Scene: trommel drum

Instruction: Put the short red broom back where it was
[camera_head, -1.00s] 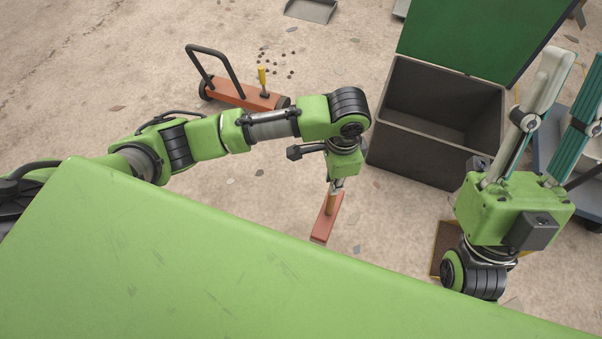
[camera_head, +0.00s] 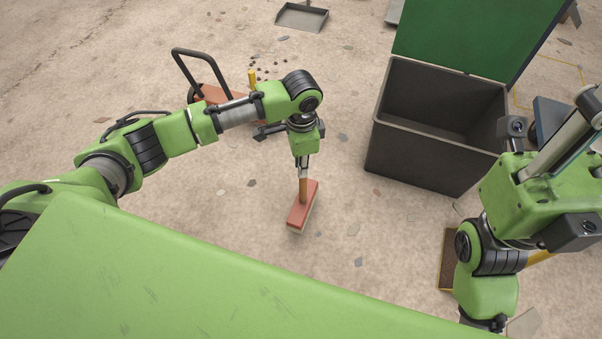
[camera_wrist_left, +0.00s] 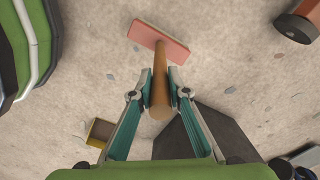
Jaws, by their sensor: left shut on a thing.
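The short red broom has a red block head (camera_head: 303,207) and a brown wooden handle (camera_head: 303,187). My left gripper (camera_head: 303,169) is shut on the handle and points down, with the head below it. In the left wrist view my left gripper (camera_wrist_left: 160,96) has a finger on each side of the handle (camera_wrist_left: 160,75), and the red head (camera_wrist_left: 158,43) lies beyond. I cannot tell whether the head touches the ground. My right gripper (camera_head: 575,130) is at the right edge, its fingers pointing up and right; its tips are cut off.
A dark bin (camera_head: 400,160) with an open green lid (camera_head: 475,32) stands right of the broom. A reddish wheeled sweeper (camera_head: 212,94) with a black handle stands behind my left arm. A dustpan (camera_head: 302,16) lies at the back. Bare ground surrounds the broom.

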